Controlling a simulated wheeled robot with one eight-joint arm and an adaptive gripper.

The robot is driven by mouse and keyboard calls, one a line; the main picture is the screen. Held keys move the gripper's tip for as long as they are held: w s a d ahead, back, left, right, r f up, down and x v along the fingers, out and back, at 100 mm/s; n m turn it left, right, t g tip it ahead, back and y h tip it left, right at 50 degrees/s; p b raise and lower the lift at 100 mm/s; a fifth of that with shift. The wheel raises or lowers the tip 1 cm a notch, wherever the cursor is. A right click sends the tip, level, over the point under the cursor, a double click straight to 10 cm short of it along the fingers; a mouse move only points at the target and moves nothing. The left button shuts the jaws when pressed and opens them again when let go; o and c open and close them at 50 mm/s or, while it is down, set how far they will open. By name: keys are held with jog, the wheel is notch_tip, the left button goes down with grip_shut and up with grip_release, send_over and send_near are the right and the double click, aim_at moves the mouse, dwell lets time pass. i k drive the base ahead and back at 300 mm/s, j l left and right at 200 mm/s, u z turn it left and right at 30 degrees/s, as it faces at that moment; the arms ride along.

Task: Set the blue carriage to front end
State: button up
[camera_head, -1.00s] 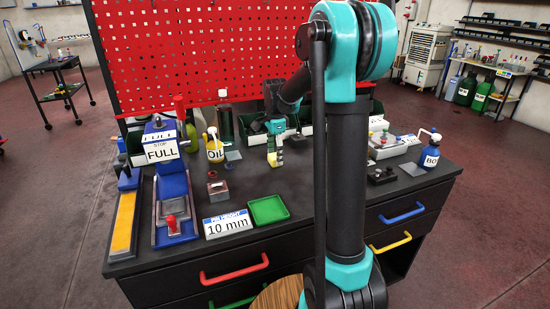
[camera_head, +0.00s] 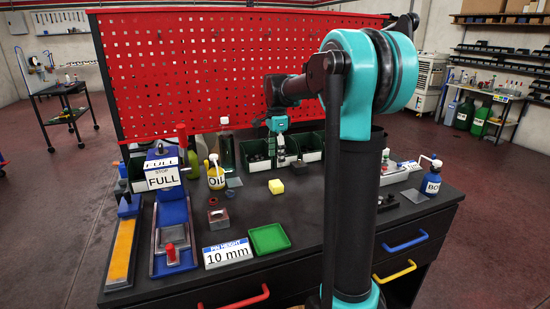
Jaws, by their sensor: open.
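A blue block (camera_head: 129,206), which looks like the blue carriage, sits at the far end of a long yellow-topped track (camera_head: 122,250) at the table's left. The rest of the track toward the front edge is bare. My gripper (camera_head: 281,160) is open and empty, raised above the back middle of the table, well right of the blue block.
Beside the track stands a blue fixture (camera_head: 173,213) with a FULL sign (camera_head: 163,175) and red knob. A 10 mm sign (camera_head: 226,253), a green tray (camera_head: 269,239) and an oil bottle (camera_head: 216,177) stand nearby. A red pegboard (camera_head: 200,70) rises behind. The table's middle is mostly clear.

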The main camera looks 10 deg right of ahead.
aim_at(129, 205)
jog(key=k+u, duration=0.15)
jog(key=u, duration=0.2)
jog(key=k+u, duration=0.15)
jog(key=u, duration=0.25)
jog(key=i+u, duration=0.25)
jog(key=u, duration=0.15)
